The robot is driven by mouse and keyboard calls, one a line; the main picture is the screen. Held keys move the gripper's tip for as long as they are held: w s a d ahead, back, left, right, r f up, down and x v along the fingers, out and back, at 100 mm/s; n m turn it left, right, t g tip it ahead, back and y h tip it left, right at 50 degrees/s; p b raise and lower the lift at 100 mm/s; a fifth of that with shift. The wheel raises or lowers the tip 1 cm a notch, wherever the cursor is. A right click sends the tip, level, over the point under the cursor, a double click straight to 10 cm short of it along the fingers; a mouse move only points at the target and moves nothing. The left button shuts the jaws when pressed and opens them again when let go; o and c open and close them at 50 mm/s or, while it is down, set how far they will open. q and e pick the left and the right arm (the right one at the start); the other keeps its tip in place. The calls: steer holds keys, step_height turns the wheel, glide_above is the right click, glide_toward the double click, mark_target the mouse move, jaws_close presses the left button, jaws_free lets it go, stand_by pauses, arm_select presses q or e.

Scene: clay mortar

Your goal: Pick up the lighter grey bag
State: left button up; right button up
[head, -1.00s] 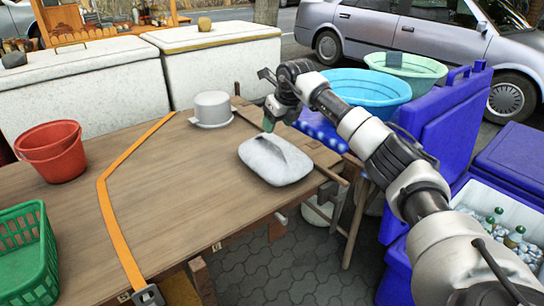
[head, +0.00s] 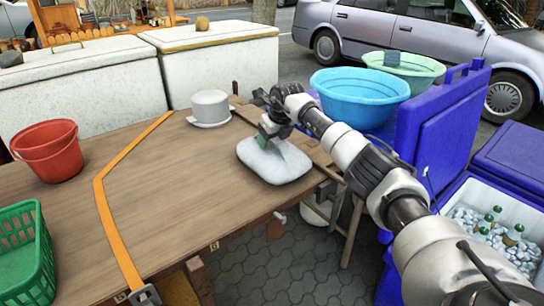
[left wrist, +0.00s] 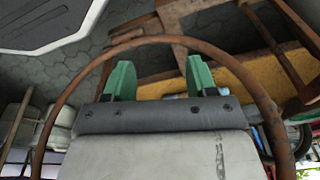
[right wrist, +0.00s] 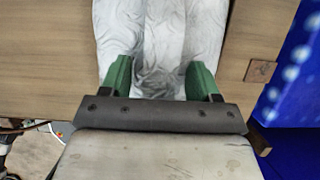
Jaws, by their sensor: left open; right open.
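The light grey bag (head: 274,162) lies on the right part of the wooden table. In the head view my right gripper (head: 270,132) is at the bag's upper side. In the right wrist view the bag (right wrist: 162,40) runs between the green fingertips of my right gripper (right wrist: 160,78), which stand apart on either side of it. Whether the fingers touch the bag, I cannot tell. My left gripper (left wrist: 158,80) shows only in the left wrist view; it is open and empty, with paving and wooden parts beyond it.
The wooden table (head: 150,215) has free room in the middle, crossed by an orange strap (head: 108,205). A grey hat-like object (head: 210,108) stands behind the bag. A red bucket (head: 48,150) and green basket (head: 25,255) are left. Blue basin (head: 360,98) and blue cooler (head: 440,135) are right.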

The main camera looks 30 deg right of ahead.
jaws_close()
stand_by(0.6)
